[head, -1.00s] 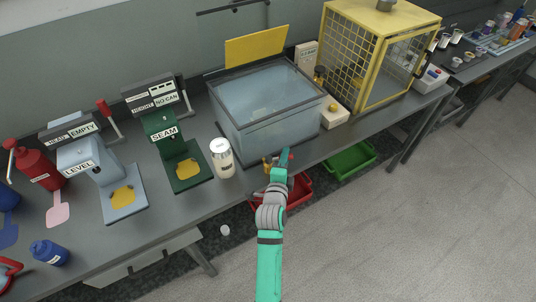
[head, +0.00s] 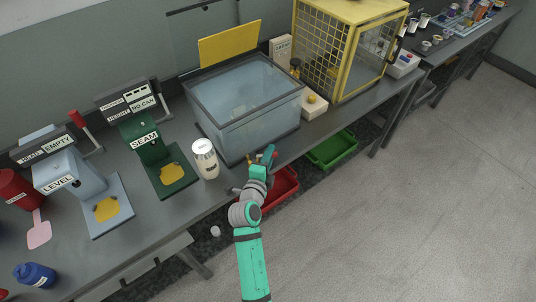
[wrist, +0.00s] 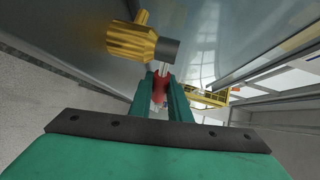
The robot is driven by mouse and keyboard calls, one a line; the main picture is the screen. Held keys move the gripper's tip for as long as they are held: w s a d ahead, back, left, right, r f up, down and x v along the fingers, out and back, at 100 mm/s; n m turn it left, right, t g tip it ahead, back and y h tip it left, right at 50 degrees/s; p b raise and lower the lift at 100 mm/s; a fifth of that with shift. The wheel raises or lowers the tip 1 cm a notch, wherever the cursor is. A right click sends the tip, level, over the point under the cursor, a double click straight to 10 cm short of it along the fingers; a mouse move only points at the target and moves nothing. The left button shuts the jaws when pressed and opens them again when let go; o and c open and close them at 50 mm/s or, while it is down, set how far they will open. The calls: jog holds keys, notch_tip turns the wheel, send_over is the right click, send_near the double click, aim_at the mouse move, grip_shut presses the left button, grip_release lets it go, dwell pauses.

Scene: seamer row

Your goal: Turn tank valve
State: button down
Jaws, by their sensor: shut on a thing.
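The clear-walled tank (head: 250,130) stands on the bench with a brass valve (head: 250,158) low on its front. In the wrist view the brass valve body (wrist: 132,40) fills the upper middle, with a dark end and a thin metal stem. My gripper (head: 268,157) is at the tank's front, just right of the brass body. In the wrist view my gripper (wrist: 161,88) is shut on the red valve handle (wrist: 160,87), which sits between the two green fingers. The handle's exact angle is hard to read, as the fingers partly hide it.
A white can (head: 205,160) stands left of the tank, beside the green seamer (head: 160,160). A red bin (head: 284,188) and a green bin (head: 332,149) sit below the bench. A yellow cage (head: 350,50) stands right of the tank. The floor at right is clear.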

jog(key=c, duration=1.6)
grip_release()
jog(key=shift+c, duration=0.2)
jog(key=shift+s, duration=0.1)
jog(key=v, duration=1)
jog(key=shift+s+a+r, duration=0.15)
jog(key=shift+s, duration=0.15)
